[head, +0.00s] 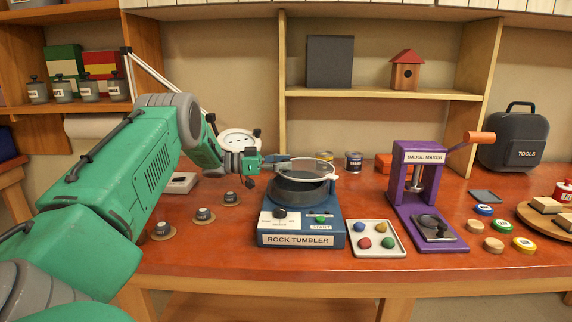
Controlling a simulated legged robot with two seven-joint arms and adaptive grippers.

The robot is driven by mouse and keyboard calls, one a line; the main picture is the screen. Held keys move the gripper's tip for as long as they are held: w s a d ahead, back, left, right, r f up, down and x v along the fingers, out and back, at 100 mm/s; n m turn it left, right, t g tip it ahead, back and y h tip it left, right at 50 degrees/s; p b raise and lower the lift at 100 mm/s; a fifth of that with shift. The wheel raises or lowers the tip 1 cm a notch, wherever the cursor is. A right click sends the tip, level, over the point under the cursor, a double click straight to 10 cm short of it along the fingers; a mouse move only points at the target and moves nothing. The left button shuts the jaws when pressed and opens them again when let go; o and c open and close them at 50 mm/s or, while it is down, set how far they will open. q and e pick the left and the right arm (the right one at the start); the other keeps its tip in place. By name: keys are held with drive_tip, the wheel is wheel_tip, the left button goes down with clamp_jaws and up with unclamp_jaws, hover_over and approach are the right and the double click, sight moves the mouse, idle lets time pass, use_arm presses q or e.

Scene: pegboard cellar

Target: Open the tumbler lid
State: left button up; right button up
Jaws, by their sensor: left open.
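The rock tumbler (300,241) is a blue machine on the orange-brown table, with a dark round drum on top. Its lid shows as a round piece with a pale rim (318,180) over the drum, and it looks slightly raised at the back. My left gripper (277,161) is at the lid's rear left edge, open, with its fingers close to the rim. I cannot tell whether they touch it. My green left arm comes in from the left. My right gripper is not in view.
A tray of coloured stones (377,253) stands right of the tumbler, then the purple badge maker (418,165) and several round badges. Small weights on round pads (163,232) lie to the left. A toolbox (513,140) stands at the back right. Shelves (380,94) rise behind.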

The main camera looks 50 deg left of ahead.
use_arm(q)
drive_tip(key=v, duration=1.1)
drive_tip(key=shift+s+a, duration=0.2)
drive_tip(key=shift+a, duration=0.1)
